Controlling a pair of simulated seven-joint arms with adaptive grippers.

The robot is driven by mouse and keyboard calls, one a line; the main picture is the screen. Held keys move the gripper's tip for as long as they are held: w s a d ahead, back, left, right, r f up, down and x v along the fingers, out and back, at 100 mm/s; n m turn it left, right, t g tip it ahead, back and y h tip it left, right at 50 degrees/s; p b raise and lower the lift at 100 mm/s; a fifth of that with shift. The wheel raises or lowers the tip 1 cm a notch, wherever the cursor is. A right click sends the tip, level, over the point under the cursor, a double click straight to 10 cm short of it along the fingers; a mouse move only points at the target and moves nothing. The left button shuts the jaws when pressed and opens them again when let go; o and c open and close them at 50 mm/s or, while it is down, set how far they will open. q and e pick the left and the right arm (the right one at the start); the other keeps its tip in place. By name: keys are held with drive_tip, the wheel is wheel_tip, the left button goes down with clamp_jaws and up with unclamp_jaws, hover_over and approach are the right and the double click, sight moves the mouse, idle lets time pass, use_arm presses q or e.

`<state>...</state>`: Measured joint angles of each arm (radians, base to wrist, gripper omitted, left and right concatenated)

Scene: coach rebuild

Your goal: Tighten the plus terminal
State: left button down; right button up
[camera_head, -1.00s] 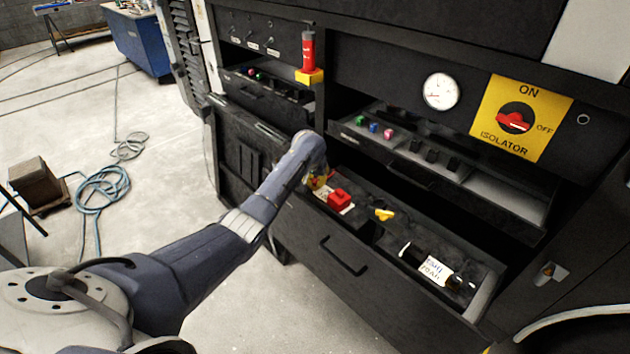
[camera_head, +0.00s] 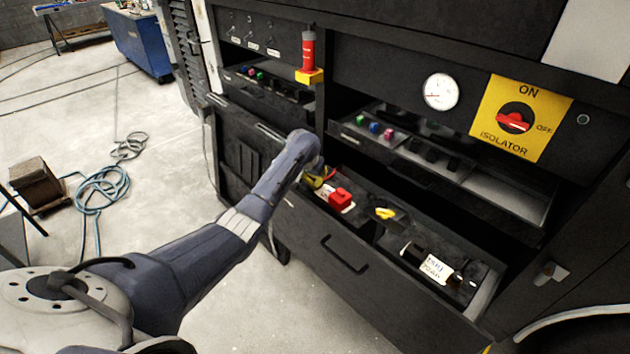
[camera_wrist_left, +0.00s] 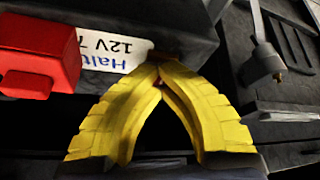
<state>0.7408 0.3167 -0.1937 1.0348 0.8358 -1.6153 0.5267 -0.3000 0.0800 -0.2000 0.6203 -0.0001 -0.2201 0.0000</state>
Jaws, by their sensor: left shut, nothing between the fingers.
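A battery with a white label reading "12V" (camera_wrist_left: 105,50) sits in the open drawer (camera_head: 330,255). A red block (camera_wrist_left: 40,55) stands on it at the left of the left wrist view; the red block also shows in the head view (camera_head: 340,198). My left gripper (camera_wrist_left: 160,70) has its yellow fingertips together, with nothing between them. The tips are beside the label's right end, at a small reddish-brown piece; I cannot tell whether they touch it. In the head view my left gripper (camera_head: 318,180) is mostly hidden behind my arm. My right gripper is not in view.
The drawer also holds a yellow piece (camera_head: 385,213) and a second labelled item (camera_head: 437,266). A shelf of coloured knobs (camera_head: 375,127) overhangs the drawer.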

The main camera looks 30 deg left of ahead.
use_arm(q)
drive_tip(key=c, duration=2.1)
unclamp_jaws()
drive_tip(key=shift+w+a, duration=0.1)
drive_tip(key=shift+c, duration=0.2)
drive_tip(key=o, duration=1)
drive_tip(key=shift+o, duration=0.2)
drive_tip(key=v, duration=1.2)
